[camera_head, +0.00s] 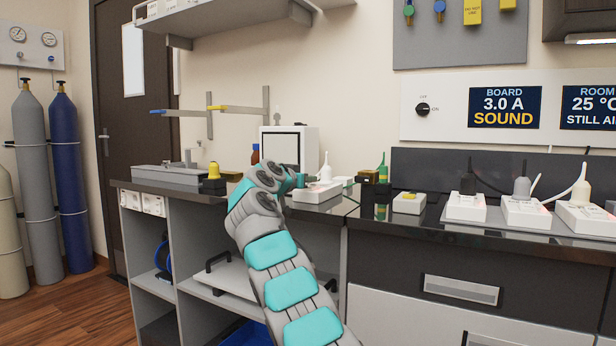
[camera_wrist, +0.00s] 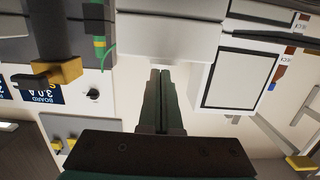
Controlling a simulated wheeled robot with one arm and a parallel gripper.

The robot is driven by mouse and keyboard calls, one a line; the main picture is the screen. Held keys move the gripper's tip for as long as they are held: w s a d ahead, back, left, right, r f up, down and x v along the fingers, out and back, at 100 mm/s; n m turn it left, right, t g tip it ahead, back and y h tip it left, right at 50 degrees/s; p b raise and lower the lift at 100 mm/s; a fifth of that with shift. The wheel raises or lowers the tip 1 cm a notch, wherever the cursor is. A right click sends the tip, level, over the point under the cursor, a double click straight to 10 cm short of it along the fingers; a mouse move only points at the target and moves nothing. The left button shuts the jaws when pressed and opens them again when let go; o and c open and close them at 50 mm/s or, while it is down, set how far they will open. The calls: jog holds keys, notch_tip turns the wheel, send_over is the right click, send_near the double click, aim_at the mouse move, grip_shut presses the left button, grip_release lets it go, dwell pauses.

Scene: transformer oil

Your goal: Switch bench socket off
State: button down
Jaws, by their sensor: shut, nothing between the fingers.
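My gripper (camera_head: 300,180) is above the bench, close to a white box (camera_head: 318,193) with a white bottle-like piece on it. In the wrist view my gripper (camera_wrist: 160,76) shows two dark fingers shut together, with nothing between them. A black rotary knob (camera_head: 423,109) marked OFF and ON is on the white wall panel, well to the right of my gripper. It seems to point right, towards ON, but is small. The knob also shows in the wrist view (camera_wrist: 93,94). Two white sockets (camera_head: 142,203) are on the bench's left end. I cannot tell which control belongs to the bench socket.
A display (camera_head: 504,107) reads BOARD 3.0 A SOUND. Several white boxes with cables, including one (camera_head: 525,212), stand at the right. A white instrument (camera_head: 289,148) stands behind my gripper. A yellow-black block (camera_wrist: 45,75) shows in the wrist view. Gas cylinders (camera_head: 70,170) stand at the left.

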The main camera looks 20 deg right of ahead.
jog(key=shift+f, duration=0.2)
jog(key=shift+r+p, duration=0.1)
jog(key=shift+p, duration=0.25)
jog(key=shift+w+y+p, duration=0.1)
jog(key=shift+y+p, duration=0.2)
jog(key=shift+p, duration=0.15)
jog(key=shift+d+f, duration=0.15)
jog(key=shift+f, duration=0.2)
jog(key=shift+r, duration=0.1)
